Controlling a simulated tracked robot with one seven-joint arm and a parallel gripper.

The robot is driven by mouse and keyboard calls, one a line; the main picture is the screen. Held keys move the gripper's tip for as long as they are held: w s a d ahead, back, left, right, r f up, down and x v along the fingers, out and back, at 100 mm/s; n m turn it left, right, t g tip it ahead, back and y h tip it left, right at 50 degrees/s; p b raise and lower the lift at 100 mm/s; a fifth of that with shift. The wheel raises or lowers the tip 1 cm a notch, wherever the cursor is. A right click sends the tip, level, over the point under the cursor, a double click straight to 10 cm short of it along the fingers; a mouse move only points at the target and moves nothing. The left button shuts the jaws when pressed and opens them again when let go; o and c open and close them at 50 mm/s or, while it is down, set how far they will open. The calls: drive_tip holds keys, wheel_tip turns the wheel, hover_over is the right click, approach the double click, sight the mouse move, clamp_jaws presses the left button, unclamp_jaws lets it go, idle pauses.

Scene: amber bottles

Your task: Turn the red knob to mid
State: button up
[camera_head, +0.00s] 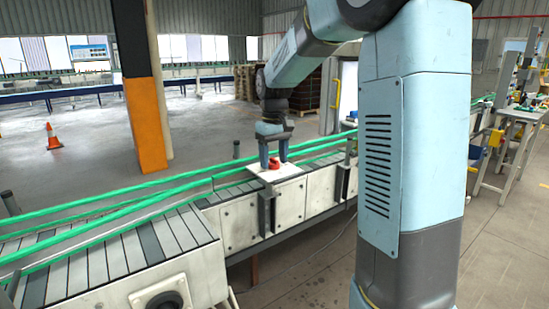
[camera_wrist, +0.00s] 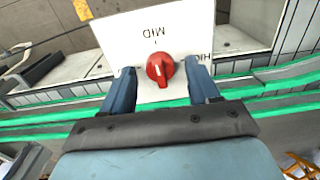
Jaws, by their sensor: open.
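The red knob (camera_wrist: 160,69) sits on a white panel (camera_wrist: 120,38) in the wrist view. The panel has the word MID above the knob, upside down in the picture, and a partly hidden HIGH at the right. A pale mark on the knob runs up and down the picture, but I cannot tell which end is its pointer. My gripper (camera_wrist: 161,82) is open, with one blue finger on each side of the knob and small gaps visible. In the head view, my gripper (camera_head: 273,164) is above the panel (camera_head: 288,173), and the knob (camera_head: 274,163) shows between its fingers.
The panel stands over a roller conveyor (camera_head: 160,240) with green guide rails (camera_head: 130,203) running past it. An orange and black column (camera_head: 146,125) stands behind. A traffic cone (camera_head: 53,137) is on the floor far left. A workbench (camera_head: 520,117) is at the right.

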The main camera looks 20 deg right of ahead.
sight(274, 159)
wheel_tip(274, 159, up, 14)
drive_tip(key=shift+f, duration=0.15)
idle(0.4)
drive_tip(key=s+f+m+t, duration=0.1)
drive_tip(key=s+t, duration=0.1)
drive_tip(key=s, duration=1.3)
drive_tip(key=shift+a+f+m+t, duration=0.15)
drive_tip(key=shift+m+t, duration=0.25)
drive_tip(key=s+f+t, duration=0.1)
drive_tip(key=s+f, duration=0.1)
drive_tip(key=s, duration=0.2)
drive_tip(key=s+f+m, duration=0.1)
drive_tip(key=s+f, duration=0.1)
drive_tip(key=s, duration=0.2)
drive_tip(key=s+d+f+t, duration=0.1)
drive_tip(key=s+f, duration=0.2)
drive_tip(key=s, duration=0.1)
drive_tip(key=shift+s+f+m+t, duration=0.1)
drive_tip(key=shift+s+m+t, duration=0.2)
drive_tip(key=shift+m, duration=0.1)
drive_tip(key=c, duration=0.3)
drive_tip(key=shift+s+f, duration=0.45)
drive_tip(key=shift+d, duration=0.1)
